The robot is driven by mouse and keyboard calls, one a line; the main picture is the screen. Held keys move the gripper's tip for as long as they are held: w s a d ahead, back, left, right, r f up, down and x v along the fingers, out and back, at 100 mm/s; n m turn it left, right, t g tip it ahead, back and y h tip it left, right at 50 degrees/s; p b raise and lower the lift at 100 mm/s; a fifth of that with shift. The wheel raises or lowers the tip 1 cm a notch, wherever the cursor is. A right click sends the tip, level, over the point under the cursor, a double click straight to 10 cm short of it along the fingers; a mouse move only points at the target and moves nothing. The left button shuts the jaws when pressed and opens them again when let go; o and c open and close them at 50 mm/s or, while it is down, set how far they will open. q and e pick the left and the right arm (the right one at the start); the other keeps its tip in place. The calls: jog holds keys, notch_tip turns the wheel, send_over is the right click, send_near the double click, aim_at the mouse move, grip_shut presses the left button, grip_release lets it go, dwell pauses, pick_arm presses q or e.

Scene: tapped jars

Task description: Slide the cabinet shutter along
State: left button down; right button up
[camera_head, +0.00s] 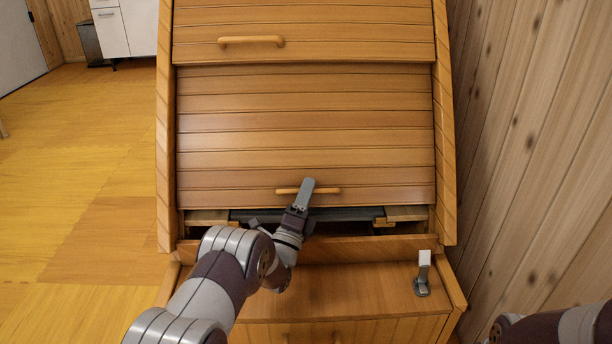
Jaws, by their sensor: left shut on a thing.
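The cabinet shutter (304,130) is a slatted wooden panel running in the sloping frame of a wooden cabinet. Its lower edge stands above the sill, with a dark gap below it. A short wooden handle (326,190) is fixed near its lower edge. My left gripper (306,187) is shut on this handle, and its fingers cover the handle's middle. My right gripper is out of view; only part of my right arm shows at the bottom right.
A second slatted panel with a handle (251,40) is above. A grey metal tap-like fitting (422,274) stands on the lower ledge (350,290) at right. Inside the gap is a dark grey part (345,213). A plank wall (530,130) is close on the right; open floor (80,190) lies left.

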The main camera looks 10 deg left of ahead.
pick_arm(q)
jog(key=shift+s+d+f+b, duration=0.15)
jog(key=shift+s+f, duration=0.3)
jog(key=shift+f, duration=0.3)
jog(key=shift+s+d+f+b, duration=0.15)
jog(key=shift+s+f, duration=0.3)
jog(key=shift+f, duration=0.25)
jog(key=c, duration=1.4)
grip_release()
jog(key=shift+p+v, duration=2.2)
jog(key=shift+v, duration=4.15)
jog(key=shift+a+r, duration=0.1)
